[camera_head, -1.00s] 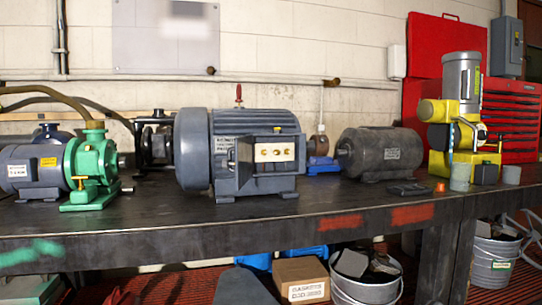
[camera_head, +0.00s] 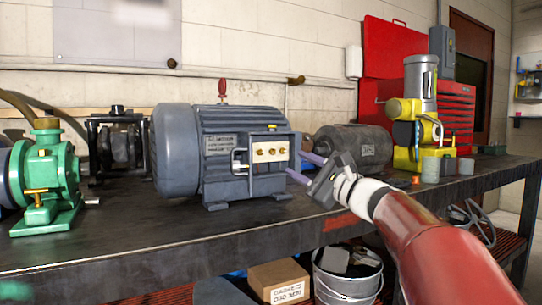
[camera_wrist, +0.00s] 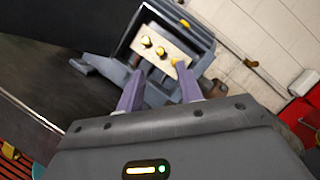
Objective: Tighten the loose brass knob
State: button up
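The large grey motor (camera_head: 180,150) stands on the workbench, with an open terminal box on its near side. A pale panel (camera_head: 267,141) in the box carries brass knobs: a left one (camera_head: 258,152), a middle one (camera_head: 271,151) and a right one (camera_head: 284,150). In the wrist view, the knobs (camera_wrist: 161,51) sit ahead of my fingers, and the one nearest the right finger (camera_wrist: 175,62) seems to stand out most. I cannot tell for sure which is loose. My gripper (camera_head: 296,162) is open and empty, just right of the box; its purple fingers also show in the wrist view (camera_wrist: 158,76).
A green pump (camera_head: 45,175) stands left on the bench (camera_head: 150,225). A dark motor (camera_head: 352,147) stands behind my gripper, and a yellow machine (camera_head: 415,130) farther right. The bench top before the grey motor is clear. A bucket (camera_head: 345,285) and cardboard box (camera_head: 278,280) are below.

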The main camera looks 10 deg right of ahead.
aim_at(274, 152)
jog(key=p+x, duration=0.2)
jog(key=x, duration=0.5)
jog(key=shift+w, duration=0.1)
jog(key=shift+c, duration=0.3)
